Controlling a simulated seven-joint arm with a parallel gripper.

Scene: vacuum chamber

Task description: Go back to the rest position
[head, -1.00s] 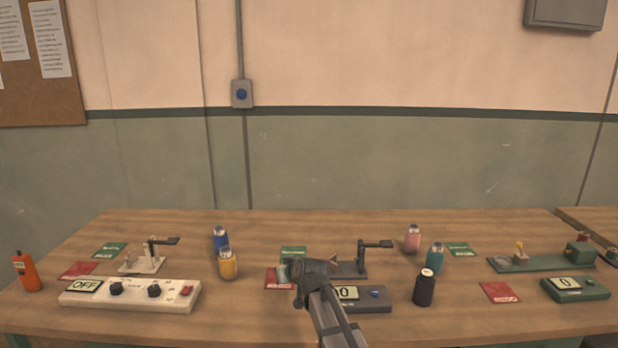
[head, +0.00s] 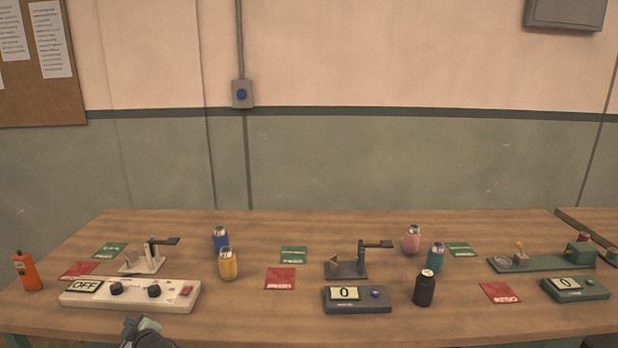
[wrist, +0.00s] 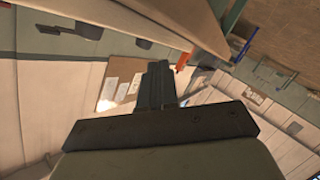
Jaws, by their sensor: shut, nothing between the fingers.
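My gripper (head: 142,328) shows at the bottom edge of the head view, low and left, in front of the white control box. It is apart from everything on the table. In the wrist view its fingers (wrist: 156,85) are together with nothing between them. The wrist view looks sideways past the wooden table edge (wrist: 165,22) toward the wall and the notice board (wrist: 120,85).
The wooden table (head: 225,310) holds a white box reading OFF (head: 130,295), a grey box reading 0 (head: 357,299), a green box (head: 575,289), small stands, several bottles and cards. An orange device (head: 27,271) stands at far left. The table's front middle is clear.

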